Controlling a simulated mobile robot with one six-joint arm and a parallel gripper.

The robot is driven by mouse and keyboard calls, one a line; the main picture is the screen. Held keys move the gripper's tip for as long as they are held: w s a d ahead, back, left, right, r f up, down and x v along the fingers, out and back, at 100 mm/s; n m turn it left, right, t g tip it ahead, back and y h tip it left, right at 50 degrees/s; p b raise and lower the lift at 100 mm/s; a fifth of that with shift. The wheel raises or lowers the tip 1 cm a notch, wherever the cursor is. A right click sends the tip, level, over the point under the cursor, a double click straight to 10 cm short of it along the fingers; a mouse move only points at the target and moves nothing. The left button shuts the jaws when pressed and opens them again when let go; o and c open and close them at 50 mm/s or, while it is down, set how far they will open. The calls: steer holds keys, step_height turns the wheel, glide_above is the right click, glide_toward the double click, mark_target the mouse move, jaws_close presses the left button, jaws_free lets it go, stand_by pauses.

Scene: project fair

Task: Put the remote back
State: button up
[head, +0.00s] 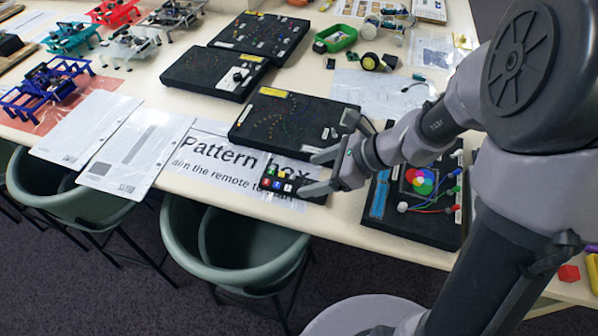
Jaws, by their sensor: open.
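The remote (281,181) is a small black slab with coloured and white buttons. It appears to lie on the printed "Pattern box" sheet (205,141) near the table's front edge. My gripper (307,174) comes in from the right, open, with one finger on the far side and one on the near side of the remote's right end. I cannot tell whether the fingers touch it. The gripper hides part of that right end. A black pattern box (285,125) with a yellow label and rows of small dots lies just behind.
A black board with coloured discs and wires (421,185) lies right of the gripper. More black boxes (214,72) stand behind. Laminated sheets (135,150) and small robots (45,88) fill the left. Green chairs (235,245) stand against the front edge.

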steer(key=s+d+r+n+t+h, duration=0.1)
steer(key=s+d+r+n+h, duration=0.1)
steer(key=s+r+n, duration=0.6)
steer(key=s+d+r+n+t+h+p, duration=0.1)
steer(key=s+r+n+h, duration=0.3)
steer(key=s+r+n, duration=0.4)
steer(key=shift+d+r+n+t+p, duration=0.3)
steer(key=shift+d+n+t, duration=0.1)
steer(key=shift+d+n, duration=0.35)
steer(key=shift+w, duration=0.1)
